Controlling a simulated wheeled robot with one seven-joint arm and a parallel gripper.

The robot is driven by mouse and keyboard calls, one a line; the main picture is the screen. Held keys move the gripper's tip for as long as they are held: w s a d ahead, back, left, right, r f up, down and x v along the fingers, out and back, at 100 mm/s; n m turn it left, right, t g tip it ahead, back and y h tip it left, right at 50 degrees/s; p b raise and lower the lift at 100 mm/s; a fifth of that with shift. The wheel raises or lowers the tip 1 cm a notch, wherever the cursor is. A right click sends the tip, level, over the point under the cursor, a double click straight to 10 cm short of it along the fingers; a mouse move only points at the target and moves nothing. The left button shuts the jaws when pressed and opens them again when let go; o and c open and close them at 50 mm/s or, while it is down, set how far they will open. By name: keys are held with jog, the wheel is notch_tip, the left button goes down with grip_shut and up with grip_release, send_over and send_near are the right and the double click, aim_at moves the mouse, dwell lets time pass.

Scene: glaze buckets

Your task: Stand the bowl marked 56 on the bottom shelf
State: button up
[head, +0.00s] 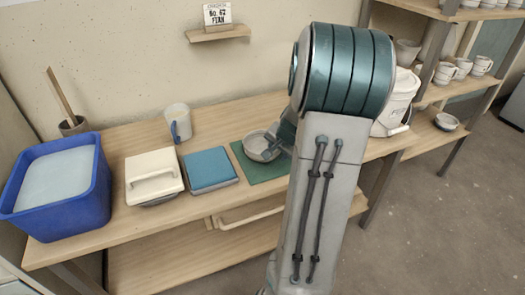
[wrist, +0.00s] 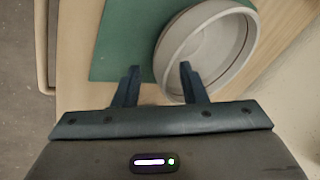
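A pale grey bowl (head: 257,147) stands upright on a green mat (head: 259,172) on the wooden bench. No number is readable on it. In the wrist view the bowl (wrist: 245,62) looks empty, with its near-left rim by my fingers. My gripper (wrist: 158,76) is open, its right finger overlapping the bowl's rim and its left finger over the mat (wrist: 115,50). I cannot tell whether either finger touches the bowl. In the head view my arm hides part of the gripper and mat. A rack on the right has a low shelf (head: 421,136) holding a small bowl (head: 446,121).
A white bucket (head: 402,95) is right of my arm. Cups (head: 482,65) fill a higher rack shelf.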

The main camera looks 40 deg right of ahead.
jog(key=shift+x, duration=1.05)
grip_shut()
jog(key=shift+r, duration=0.2)
